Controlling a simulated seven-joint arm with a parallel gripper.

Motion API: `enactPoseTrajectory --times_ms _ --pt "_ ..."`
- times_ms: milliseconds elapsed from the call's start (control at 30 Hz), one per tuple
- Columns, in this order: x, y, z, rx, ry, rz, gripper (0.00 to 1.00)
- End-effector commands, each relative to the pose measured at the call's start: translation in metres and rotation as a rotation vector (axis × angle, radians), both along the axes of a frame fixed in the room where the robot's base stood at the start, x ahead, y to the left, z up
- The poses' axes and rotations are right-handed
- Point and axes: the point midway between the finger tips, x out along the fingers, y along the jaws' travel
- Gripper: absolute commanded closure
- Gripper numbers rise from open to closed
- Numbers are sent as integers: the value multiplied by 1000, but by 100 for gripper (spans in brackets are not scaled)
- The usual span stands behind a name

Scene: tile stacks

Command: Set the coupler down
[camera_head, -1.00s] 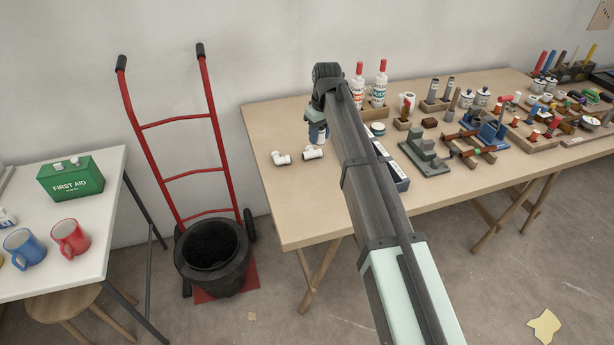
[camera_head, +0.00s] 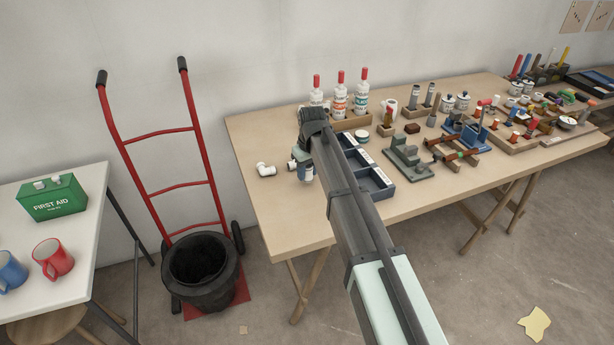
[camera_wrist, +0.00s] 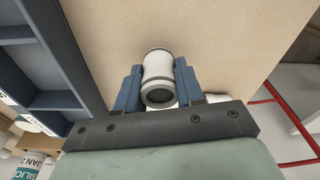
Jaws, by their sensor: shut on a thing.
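The coupler is a short white tube with dark grey rings at its ends. In the wrist view the coupler (camera_wrist: 158,68) sits between the two blue fingers of my gripper (camera_wrist: 158,85), which is shut on it, with one open end facing the camera. In the head view my gripper (camera_head: 303,168) is low over the left part of the wooden table, and a white bit of the coupler (camera_head: 291,165) shows at its left side. The fingers hide most of it there. I cannot tell whether the coupler touches the table.
A white elbow fitting (camera_head: 265,169) lies on the table (camera_head: 262,205) just left of my gripper. A blue compartment tray (camera_head: 372,180) stands to the right, and glue bottles (camera_head: 340,97) stand behind. Bare wood lies in front of the elbow.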

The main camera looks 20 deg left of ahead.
Motion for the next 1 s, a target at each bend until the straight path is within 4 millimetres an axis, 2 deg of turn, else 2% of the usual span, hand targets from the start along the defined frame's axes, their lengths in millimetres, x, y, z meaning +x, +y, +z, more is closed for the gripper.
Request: enactPoseTrajectory --times_ms 100,200,567,600,867,1000 --pt "0 0 -16 -1 1 0 92" --pt "0 0 -23 -1 1 0 92" --pt "0 0 -26 0 0 0 92" --pt "0 0 -26 0 0 0 62" --pt "0 0 -26 0 0 0 37" --pt "0 0 -26 0 0 0 37"
